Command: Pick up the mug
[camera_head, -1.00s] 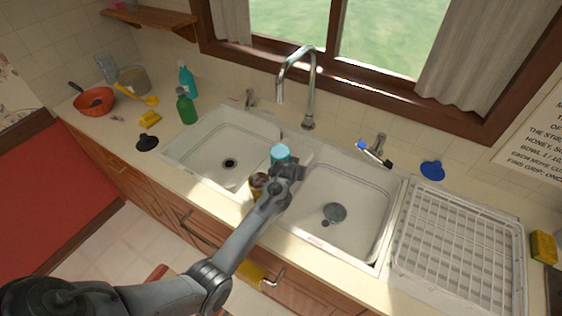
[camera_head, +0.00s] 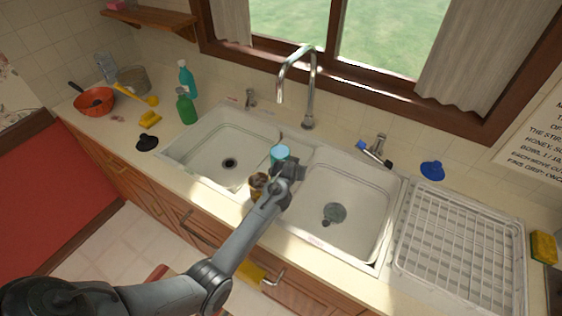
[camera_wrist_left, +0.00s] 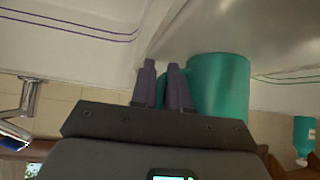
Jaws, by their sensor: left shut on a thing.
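The teal mug (camera_head: 280,153) is at the divider between the two sink basins, just beyond my left gripper (camera_head: 290,168). In the left wrist view the mug (camera_wrist_left: 222,86) fills the space right beside the fingers of my left gripper (camera_wrist_left: 163,84). The fingers are close together and shut on the mug at its side. I cannot tell whether the mug touches the sink. My right gripper is not in view.
A brown jar-like thing (camera_head: 258,183) stands close beside my left wrist. The faucet (camera_head: 309,85) rises behind the divider. A white dish rack (camera_head: 460,245) is at the right. Bottles, a sponge and a red bowl (camera_head: 95,101) are on the left counter.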

